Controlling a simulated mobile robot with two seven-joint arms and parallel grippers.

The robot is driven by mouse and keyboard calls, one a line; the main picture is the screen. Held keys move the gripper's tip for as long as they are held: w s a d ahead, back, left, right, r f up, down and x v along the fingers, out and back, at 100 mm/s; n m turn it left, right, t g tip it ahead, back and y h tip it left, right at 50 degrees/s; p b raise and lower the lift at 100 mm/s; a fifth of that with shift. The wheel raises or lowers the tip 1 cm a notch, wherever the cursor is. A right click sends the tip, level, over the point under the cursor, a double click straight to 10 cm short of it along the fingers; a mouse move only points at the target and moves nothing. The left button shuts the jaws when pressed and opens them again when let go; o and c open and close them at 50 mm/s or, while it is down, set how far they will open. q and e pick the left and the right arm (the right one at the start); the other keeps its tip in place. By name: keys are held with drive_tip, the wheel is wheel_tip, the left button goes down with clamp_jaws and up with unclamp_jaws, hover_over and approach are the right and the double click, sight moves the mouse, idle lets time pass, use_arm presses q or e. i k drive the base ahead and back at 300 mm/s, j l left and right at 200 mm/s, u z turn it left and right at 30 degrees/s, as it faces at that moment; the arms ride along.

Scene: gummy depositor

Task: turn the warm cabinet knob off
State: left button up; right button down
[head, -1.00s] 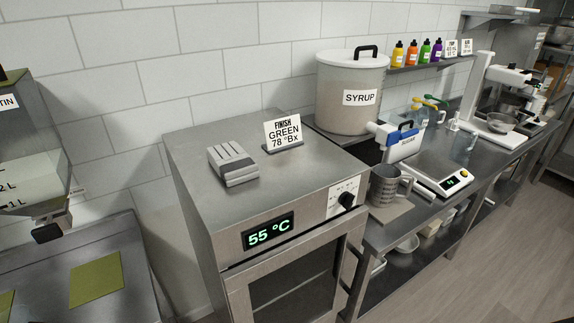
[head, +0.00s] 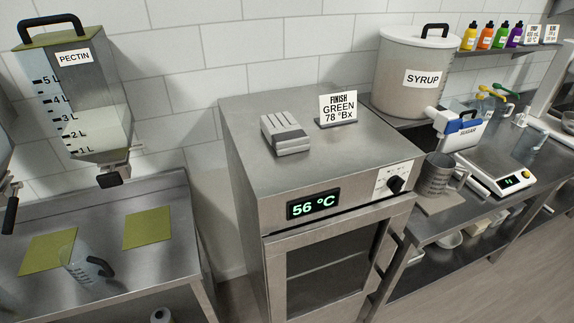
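The warm cabinet (head: 250,205) is a steel box with a glass door, in the middle of the head view. Its black knob (head: 396,184) sits at the right end of the front panel, beside a white label plate (head: 390,174). The knob's exact pointer position is too small to read. The green display (head: 313,204) on the panel reads 56 °C. Neither of my grippers can be made out clearly in the view; nothing touches the knob.
On the cabinet stand a grey slotted block (head: 286,134) and a "FINISH GREEN 78 °Bx" sign (head: 338,107). Left are a pectin dispenser (head: 85,95) and clear jug (head: 80,265).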

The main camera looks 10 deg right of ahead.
sight(396, 183)
drive_tip(key=i+l+z, duration=0.15)
drive_tip(key=i+l, duration=0.7)
